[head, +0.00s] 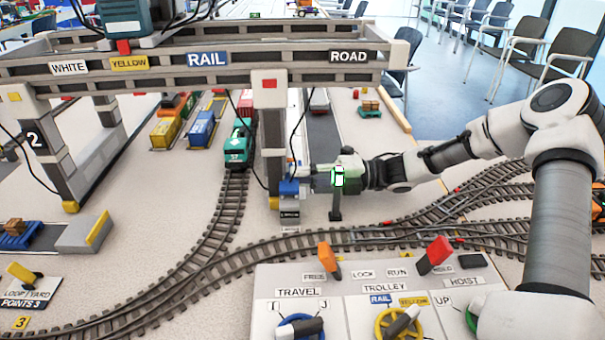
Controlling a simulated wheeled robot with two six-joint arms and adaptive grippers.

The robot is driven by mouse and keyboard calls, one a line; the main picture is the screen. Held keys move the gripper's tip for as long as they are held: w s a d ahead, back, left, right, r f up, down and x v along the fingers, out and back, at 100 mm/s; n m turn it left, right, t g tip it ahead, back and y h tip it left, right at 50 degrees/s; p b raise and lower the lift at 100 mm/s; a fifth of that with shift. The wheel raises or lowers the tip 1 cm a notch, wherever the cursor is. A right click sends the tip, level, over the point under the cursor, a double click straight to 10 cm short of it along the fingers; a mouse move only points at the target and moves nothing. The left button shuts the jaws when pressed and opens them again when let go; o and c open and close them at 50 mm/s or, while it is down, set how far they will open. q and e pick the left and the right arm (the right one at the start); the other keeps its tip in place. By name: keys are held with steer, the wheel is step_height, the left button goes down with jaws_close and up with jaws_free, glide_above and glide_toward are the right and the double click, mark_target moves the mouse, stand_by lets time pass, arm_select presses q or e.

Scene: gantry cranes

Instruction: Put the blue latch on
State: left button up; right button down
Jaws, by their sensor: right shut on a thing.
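The blue latch (289,188) is a small blue block at the lower part of the gantry crane's near right leg (271,140), above a small grey labelled piece. My right gripper (306,181) reaches in from the right at the leg's foot. Its fingers are shut on the blue latch, and they partly hide its right side. I cannot tell whether the latch is fully engaged. My left gripper is not in view.
The gantry beam (300,78) with signs spans above. A control panel (360,300) with levers and wheels stands in front. Curved rails (215,250) cross the table, with a teal train (240,146) left of the leg. A dark post (336,204) stands below my right gripper.

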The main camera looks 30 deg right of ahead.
steer(key=shift+f+m, duration=0.15)
steer(key=shift+m, duration=0.15)
steer(key=c, duration=1.5)
jaws_free()
